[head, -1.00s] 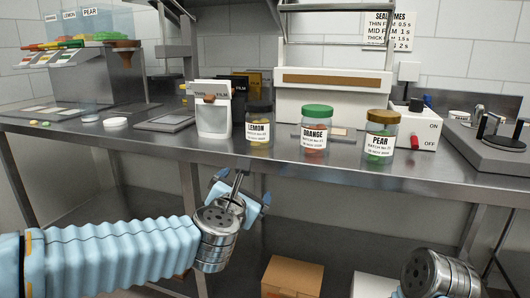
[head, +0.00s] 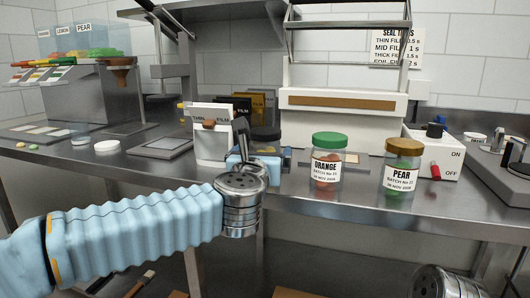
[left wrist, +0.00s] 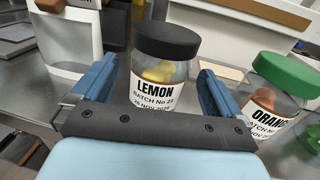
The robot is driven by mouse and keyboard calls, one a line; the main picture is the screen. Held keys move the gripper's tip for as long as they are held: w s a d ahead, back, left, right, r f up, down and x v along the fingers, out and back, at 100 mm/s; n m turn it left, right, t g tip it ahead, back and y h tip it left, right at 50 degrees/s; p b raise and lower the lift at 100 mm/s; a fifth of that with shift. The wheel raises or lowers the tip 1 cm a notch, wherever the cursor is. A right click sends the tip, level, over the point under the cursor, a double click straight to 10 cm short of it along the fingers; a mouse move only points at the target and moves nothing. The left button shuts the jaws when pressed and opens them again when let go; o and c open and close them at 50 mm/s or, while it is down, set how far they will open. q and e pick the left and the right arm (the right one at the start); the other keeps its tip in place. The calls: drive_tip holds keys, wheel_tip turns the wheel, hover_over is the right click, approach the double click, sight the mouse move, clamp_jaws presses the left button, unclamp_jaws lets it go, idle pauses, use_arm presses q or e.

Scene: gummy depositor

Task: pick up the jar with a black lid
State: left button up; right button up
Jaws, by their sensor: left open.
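The jar with a black lid (left wrist: 160,72) is labelled LEMON and stands upright on the steel counter, with yellow pieces inside. In the head view its black lid (head: 265,134) shows while my left gripper and arm hide most of its body. My left gripper (head: 256,165) is open, and in the left wrist view its blue fingers (left wrist: 154,88) are on either side of the jar, with gaps visible at both sides. My right gripper is not in view; only the end of my right arm shows at the lower right.
The green-lidded ORANGE jar (head: 327,161) stands just right of the lemon jar, and the gold-lidded PEAR jar (head: 401,168) farther right. A white film dispenser (head: 211,146) stands close on the left. A switch box (head: 437,152) and a sealing machine (head: 345,103) are behind.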

use_arm(q)
drive_tip(key=w, duration=0.1)
drive_tip(key=w+p, duration=0.1)
drive_tip(key=w, duration=0.3)
drive_tip(key=shift+w+d+f+p, duration=0.1)
drive_tip(key=shift+d+f+p, duration=0.2)
drive_tip(key=shift+d, duration=0.1)
drive_tip(key=shift+c, duration=0.5)
drive_tip(key=c, duration=0.9)
drive_tip(key=shift+o, duration=0.2)
drive_tip(key=shift+r, duration=0.15)
